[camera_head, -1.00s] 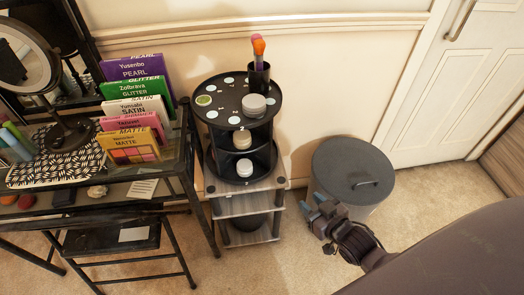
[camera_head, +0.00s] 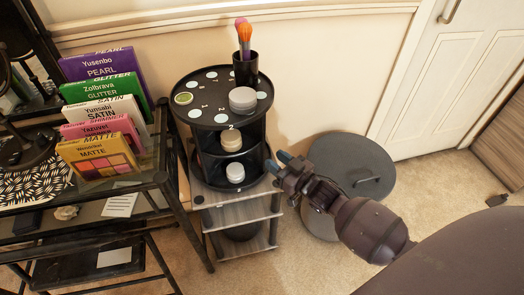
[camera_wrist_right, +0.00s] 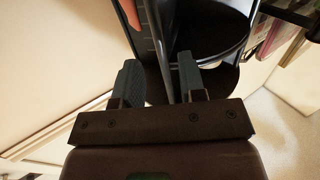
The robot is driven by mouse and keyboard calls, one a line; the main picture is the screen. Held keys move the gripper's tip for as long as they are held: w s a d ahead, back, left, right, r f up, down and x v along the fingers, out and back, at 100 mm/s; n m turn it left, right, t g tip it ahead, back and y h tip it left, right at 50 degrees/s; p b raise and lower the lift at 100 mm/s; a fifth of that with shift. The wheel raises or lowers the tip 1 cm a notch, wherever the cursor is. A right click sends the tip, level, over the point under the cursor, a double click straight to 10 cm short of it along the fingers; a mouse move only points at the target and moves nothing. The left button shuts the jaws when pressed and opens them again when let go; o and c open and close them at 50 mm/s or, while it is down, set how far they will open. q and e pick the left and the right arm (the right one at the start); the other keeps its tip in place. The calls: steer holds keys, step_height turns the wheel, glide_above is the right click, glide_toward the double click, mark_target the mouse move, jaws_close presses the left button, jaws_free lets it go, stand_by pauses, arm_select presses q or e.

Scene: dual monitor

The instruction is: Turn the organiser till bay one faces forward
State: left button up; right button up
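The organiser is a black round tiered stand (camera_head: 255,165), with printed numbers and pale discs on its round top (camera_head: 208,100). A numeral that looks like 2 shows near the front rim; the others are too small to read surely. Its open front bay holds a beige jar (camera_head: 231,140) and a white-lidded jar (camera_head: 235,172). My right gripper (camera_head: 284,166) is beside its right side, low down. In the right wrist view the organiser's upright wall (camera_wrist_right: 157,45) lies ahead between the two spread fingertips (camera_wrist_right: 158,72); contact cannot be told. My left gripper is out of view.
A cup of brushes (camera_head: 245,70) and a grey-lidded jar (camera_head: 242,99) stand on top. The organiser stands on a wood-look shelf unit (camera_head: 240,212). A glass table with palettes (camera_head: 98,160) is close at left. A grey lidded bin (camera_head: 350,165) is behind my right arm.

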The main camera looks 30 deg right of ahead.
steer(key=b+x, duration=0.1)
steer(key=x, duration=0.4)
steer(key=shift+w+a, duration=0.1)
steer(key=shift+w, duration=0.2)
steer(key=shift+c, duration=0.4)
jaws_close()
